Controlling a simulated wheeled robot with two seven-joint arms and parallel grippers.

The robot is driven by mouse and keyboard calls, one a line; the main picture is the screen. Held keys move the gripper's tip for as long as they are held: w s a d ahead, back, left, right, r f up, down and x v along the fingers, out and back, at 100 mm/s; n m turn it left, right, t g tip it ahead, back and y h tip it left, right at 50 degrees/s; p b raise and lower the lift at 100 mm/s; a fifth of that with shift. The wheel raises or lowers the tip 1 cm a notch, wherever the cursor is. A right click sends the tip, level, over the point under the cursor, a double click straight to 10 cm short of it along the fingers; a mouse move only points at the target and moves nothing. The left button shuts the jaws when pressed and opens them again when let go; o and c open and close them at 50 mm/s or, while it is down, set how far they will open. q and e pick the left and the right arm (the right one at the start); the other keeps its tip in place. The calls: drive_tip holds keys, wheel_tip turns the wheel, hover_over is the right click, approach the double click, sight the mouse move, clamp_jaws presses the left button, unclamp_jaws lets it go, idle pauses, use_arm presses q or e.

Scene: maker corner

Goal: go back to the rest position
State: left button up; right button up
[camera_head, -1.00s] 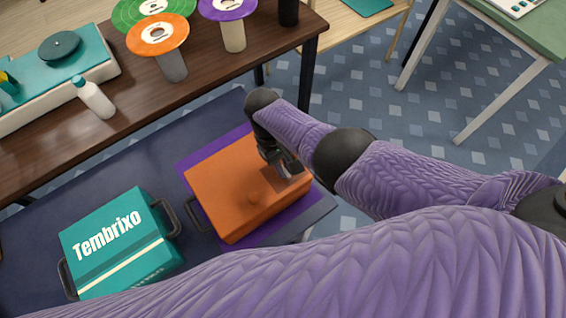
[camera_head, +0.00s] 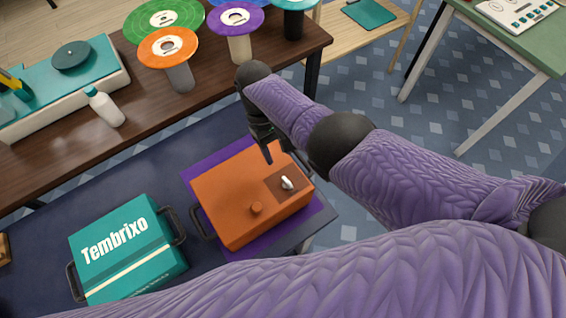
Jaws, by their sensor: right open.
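My right gripper (camera_head: 268,145) is open and hangs above the back edge of the orange box (camera_head: 232,200), apart from the knob as far as I can see. The box has a small white knob (camera_head: 287,183) on a brown patch and a round orange button (camera_head: 256,208). It sits on a purple mat (camera_head: 316,209) on the dark low table (camera_head: 115,175). My right arm in its purple sleeve crosses the right and lower part of the view. My left gripper does not show.
A teal case (camera_head: 130,262) marked "Tembrixo" lies left of the orange box. Behind, a brown wooden table (camera_head: 60,165) holds a white bottle (camera_head: 105,106) and several discs on stands, such as an orange one (camera_head: 168,48). Patterned floor (camera_head: 400,130) is free at the right.

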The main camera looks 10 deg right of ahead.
drive_tip(key=shift+w+a+r, duration=0.1)
drive_tip(key=shift+w+r, duration=0.1)
drive_tip(key=shift+r, duration=0.35)
